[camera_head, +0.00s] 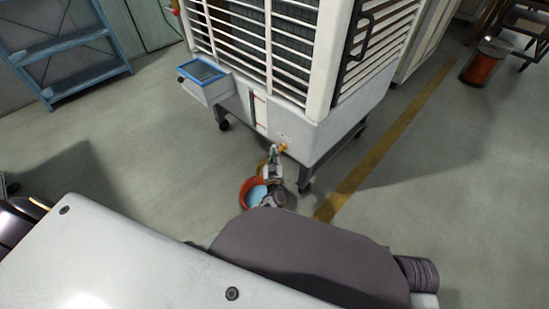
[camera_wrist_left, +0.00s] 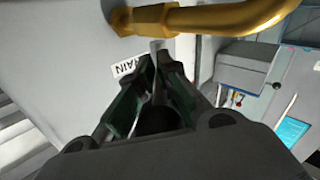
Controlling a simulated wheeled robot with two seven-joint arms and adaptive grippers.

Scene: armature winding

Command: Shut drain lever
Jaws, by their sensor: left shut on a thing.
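The white cooler (camera_head: 315,115) stands on a dark wheeled frame. A brass drain pipe (camera_head: 283,147) comes out low on its front. In the left wrist view the brass pipe (camera_wrist_left: 225,17) curves across the top, beside a label partly reading "AIN" (camera_wrist_left: 126,67). A small grey drain lever (camera_wrist_left: 158,45) shows just below the brass fitting, between my fingertips. My left gripper (camera_head: 272,155) is at the drain outlet, and its fingers (camera_wrist_left: 158,62) are shut on the lever. The fingers hide most of the lever. My right gripper is not in view.
An orange bucket (camera_head: 246,189) with pale blue inside stands on the floor below the drain. A blue-rimmed box (camera_head: 205,82) juts from the cooler's front. A blue shelf (camera_head: 70,45) stands at the far left. The floor around is mostly clear.

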